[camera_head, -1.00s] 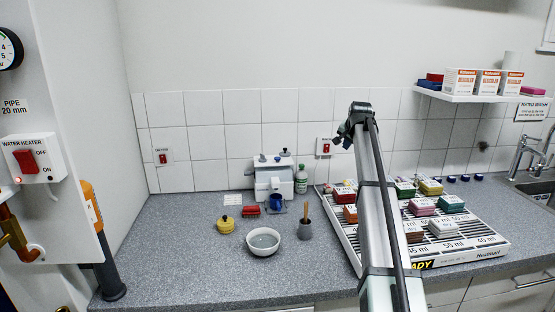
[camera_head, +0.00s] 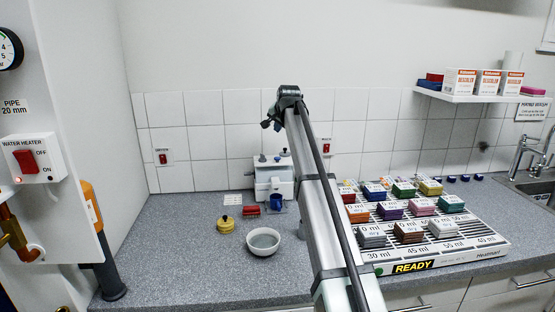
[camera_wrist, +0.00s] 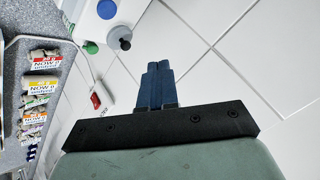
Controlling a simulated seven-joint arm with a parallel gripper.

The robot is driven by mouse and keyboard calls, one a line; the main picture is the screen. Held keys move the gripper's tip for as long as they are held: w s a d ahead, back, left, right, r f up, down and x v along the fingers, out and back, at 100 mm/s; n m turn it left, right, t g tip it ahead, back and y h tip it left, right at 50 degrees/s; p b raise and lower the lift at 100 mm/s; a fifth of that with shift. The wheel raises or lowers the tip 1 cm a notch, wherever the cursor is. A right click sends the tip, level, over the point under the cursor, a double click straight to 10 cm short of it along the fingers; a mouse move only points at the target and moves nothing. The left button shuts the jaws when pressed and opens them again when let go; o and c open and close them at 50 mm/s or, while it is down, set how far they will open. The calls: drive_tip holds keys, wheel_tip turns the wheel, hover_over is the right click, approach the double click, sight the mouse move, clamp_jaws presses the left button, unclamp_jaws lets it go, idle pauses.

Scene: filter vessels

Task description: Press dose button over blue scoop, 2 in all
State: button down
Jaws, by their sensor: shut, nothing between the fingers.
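The white dispenser (camera_head: 270,186) stands against the tiled back wall, with small dark knobs on top. A blue scoop (camera_head: 277,202), cup-like from here, sits at its front right, partly beside my arm. My gripper (camera_head: 270,126) is above the dispenser, clear of it; its fingers are small in this view. In the wrist view my gripper (camera_wrist: 158,68) is shut and empty, its blue-grey fingers together. That view shows the white dispenser top at upper left, with a blue knob (camera_wrist: 106,9) and a grey knob (camera_wrist: 120,38) left of the fingertips, apart from them.
A white bowl (camera_head: 263,250), yellow pot (camera_head: 225,225) and red block (camera_head: 250,210) stand on the counter at front. A slatted tray (camera_head: 440,257) with coloured packs fills the right. Wall switches (camera_head: 162,157) flank the dispenser.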

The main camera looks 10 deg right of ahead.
sight(279, 159)
drive_tip(key=shift+f, duration=0.15)
drive_tip(key=shift+f, duration=4.3)
drive_tip(key=shift+f, duration=0.2)
drive_tip(key=shift+f, duration=0.25)
drive_tip(key=shift+f, duration=0.6)
drive_tip(key=shift+r, duration=0.1)
idle(0.3)
drive_tip(key=shift+r, duration=0.95)
drive_tip(key=shift+r, duration=2.5)
